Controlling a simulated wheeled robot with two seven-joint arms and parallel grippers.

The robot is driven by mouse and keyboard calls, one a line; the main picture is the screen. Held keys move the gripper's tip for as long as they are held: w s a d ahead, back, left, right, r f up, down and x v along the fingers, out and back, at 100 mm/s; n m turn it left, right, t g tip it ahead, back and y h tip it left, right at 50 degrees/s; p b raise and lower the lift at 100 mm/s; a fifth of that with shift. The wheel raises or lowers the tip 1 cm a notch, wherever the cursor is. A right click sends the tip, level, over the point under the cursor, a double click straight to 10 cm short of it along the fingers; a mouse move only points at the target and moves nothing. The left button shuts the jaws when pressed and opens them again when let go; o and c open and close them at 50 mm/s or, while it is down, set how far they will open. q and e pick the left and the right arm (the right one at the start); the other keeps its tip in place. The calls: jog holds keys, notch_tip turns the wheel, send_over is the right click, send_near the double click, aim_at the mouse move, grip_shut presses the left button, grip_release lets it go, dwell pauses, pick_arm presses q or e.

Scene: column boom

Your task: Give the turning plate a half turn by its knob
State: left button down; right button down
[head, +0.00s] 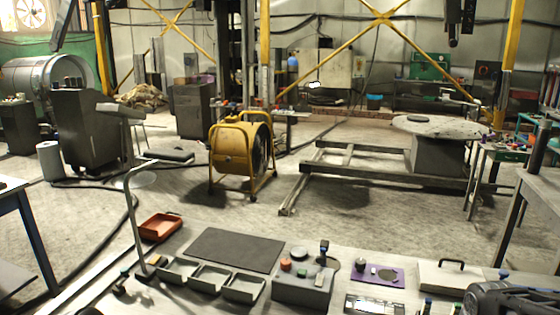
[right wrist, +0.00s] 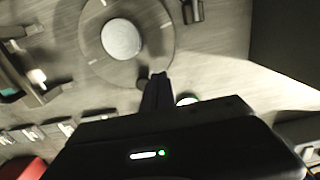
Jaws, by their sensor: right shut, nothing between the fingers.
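The turning plate (right wrist: 125,68) is a grey-brown disc with pale marks near its rim, in the upper middle of the right wrist view. A pale round piece (right wrist: 121,39) sits at its centre. A small dark stub (right wrist: 143,82), seemingly the knob, shows at the plate's near rim. My right gripper (right wrist: 160,78) is shut and empty, its tips just right of the stub at the rim. I cannot tell whether they touch it. I cannot pick out this plate in the head view. My left gripper is not in view.
In the head view, the front bench holds a dark mat (head: 236,249), grey trays (head: 208,277), a control box (head: 302,289) and a purple mat (head: 390,275). In the right wrist view, a dark bracket (right wrist: 192,12) stands beyond the plate and a red item (right wrist: 22,169) lies lower left.

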jog(key=shift+f+b, duration=1.05)
jog(key=shift+f, duration=0.5)
jog(key=shift+s+f, duration=0.1)
jog(key=shift+f, duration=0.05)
jog(key=shift+d+f, duration=0.1)
jog(key=shift+d, duration=0.4)
